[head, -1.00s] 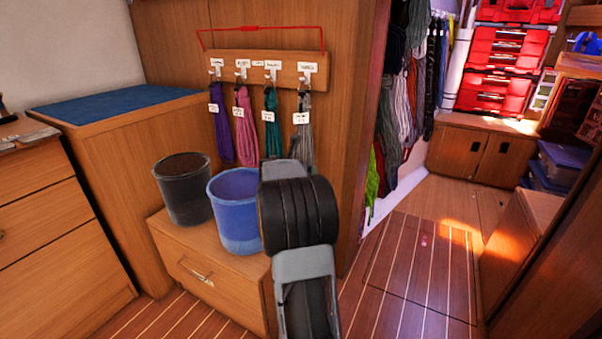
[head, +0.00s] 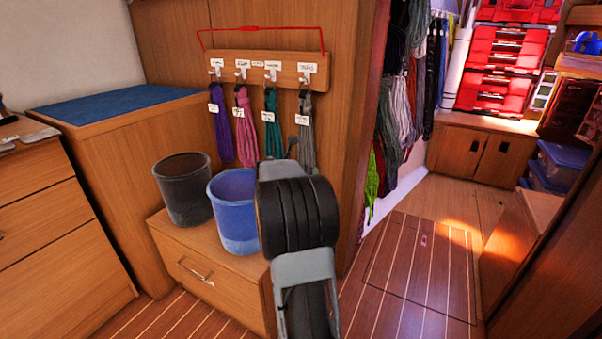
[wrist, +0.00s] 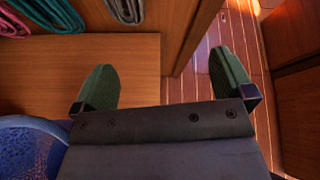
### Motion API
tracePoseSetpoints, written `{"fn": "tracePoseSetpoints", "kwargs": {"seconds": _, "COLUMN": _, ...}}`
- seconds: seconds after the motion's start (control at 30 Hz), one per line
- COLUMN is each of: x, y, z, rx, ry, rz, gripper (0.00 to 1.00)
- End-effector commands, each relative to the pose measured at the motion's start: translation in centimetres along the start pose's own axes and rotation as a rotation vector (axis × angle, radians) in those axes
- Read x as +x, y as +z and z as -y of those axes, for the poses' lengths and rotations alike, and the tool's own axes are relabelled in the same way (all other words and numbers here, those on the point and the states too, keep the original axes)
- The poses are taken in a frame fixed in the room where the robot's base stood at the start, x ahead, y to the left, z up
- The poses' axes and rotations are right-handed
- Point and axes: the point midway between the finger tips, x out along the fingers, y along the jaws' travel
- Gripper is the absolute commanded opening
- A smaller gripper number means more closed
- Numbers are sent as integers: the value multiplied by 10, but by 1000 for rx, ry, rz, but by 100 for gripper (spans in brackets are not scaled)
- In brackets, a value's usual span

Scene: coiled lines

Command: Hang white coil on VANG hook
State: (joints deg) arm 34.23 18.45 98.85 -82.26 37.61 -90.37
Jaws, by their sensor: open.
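The palest coil, greyish white with a white tag (head: 307,130), hangs from the rightmost hook (head: 305,78) of the wooden hook rail (head: 288,82). Its lower end (wrist: 127,10) shows at the top of the wrist view. The small lettering on the hook labels is too small to read surely, so I cannot tell which hook is VANG. My gripper (wrist: 162,60) is open and empty, its two green fingers wide apart over the wooden bench, short of the hanging coils. In the head view my arm hides most of it.
Purple (head: 222,125), pink (head: 245,130) and green (head: 272,125) coils hang on the other hooks. A black bucket (head: 183,190) and a blue bucket (head: 234,213) stand on the wooden bench (head: 205,262). A wooden partition edge (head: 360,120) stands right of the rail.

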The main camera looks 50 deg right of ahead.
Motion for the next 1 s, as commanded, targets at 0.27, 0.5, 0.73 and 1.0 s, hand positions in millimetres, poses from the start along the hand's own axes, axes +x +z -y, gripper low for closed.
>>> {"fn": "tracePoseSetpoints", "kwargs": {"seconds": 0.27, "x": -60, "y": 5, "z": 0, "rx": 0, "ry": 4, "rz": 3, "gripper": 100}}
{"fn": "tracePoseSetpoints", "kwargs": {"seconds": 0.5, "x": -101, "y": 3, "z": 0, "rx": 1, "ry": 2, "rz": 2, "gripper": 100}}
{"fn": "tracePoseSetpoints", "kwargs": {"seconds": 0.73, "x": -120, "y": 2, "z": 0, "rx": 1, "ry": 1, "rz": 2, "gripper": 100}}
{"fn": "tracePoseSetpoints", "kwargs": {"seconds": 1.0, "x": -126, "y": 2, "z": 1, "rx": 10, "ry": 1, "rz": -2, "gripper": 100}}
